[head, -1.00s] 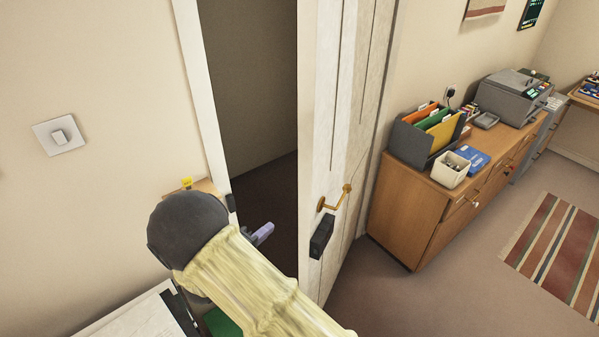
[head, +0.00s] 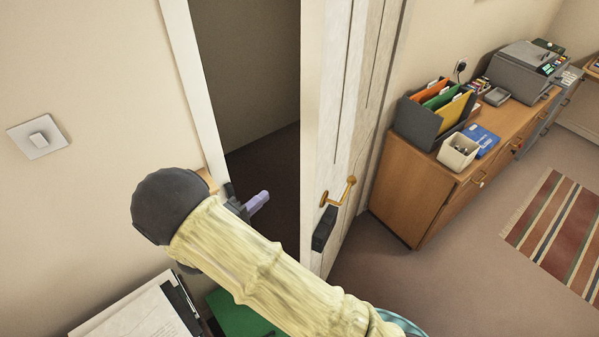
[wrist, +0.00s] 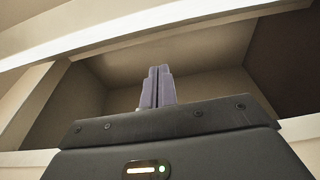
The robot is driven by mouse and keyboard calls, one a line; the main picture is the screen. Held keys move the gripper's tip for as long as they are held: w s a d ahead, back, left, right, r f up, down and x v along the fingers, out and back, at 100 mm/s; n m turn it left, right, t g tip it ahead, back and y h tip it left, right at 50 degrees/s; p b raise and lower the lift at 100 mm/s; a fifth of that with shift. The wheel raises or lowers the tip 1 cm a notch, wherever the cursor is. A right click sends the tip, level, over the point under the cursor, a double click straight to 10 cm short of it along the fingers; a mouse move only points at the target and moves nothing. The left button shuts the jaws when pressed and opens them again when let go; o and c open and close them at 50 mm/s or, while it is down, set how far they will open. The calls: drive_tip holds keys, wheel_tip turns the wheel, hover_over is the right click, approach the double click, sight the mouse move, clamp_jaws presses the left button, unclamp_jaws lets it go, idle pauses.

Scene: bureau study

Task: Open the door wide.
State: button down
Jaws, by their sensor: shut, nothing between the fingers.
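The white door (head: 340,110) stands partly open in the middle of the head view. A dark gap shows between its edge and the white door frame (head: 195,90) on the left. A brass lever handle (head: 338,191) sits on the door's right face, above a black lock box (head: 324,229). My gripper (head: 259,201) is in the opening, left of the door edge and apart from the handle. In the wrist view its fingers (wrist: 158,88) are together with nothing between them, pointing at the doorway. My sleeved forearm crosses in front of the door's lower part.
A striped rug (head: 560,225) lies on open floor. Papers (head: 140,308) and a green item (head: 240,315) are at lower left.

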drive_tip(key=shift+w, duration=0.4)
drive_tip(key=shift+d, duration=0.1)
drive_tip(key=w+d+p, duration=0.5)
drive_tip(key=d+p, duration=0.2)
drive_tip(key=d, duration=0.3)
drive_tip(key=shift+w, duration=0.25)
drive_tip(key=shift+d, duration=0.25)
drive_tip(key=shift+s, duration=0.2)
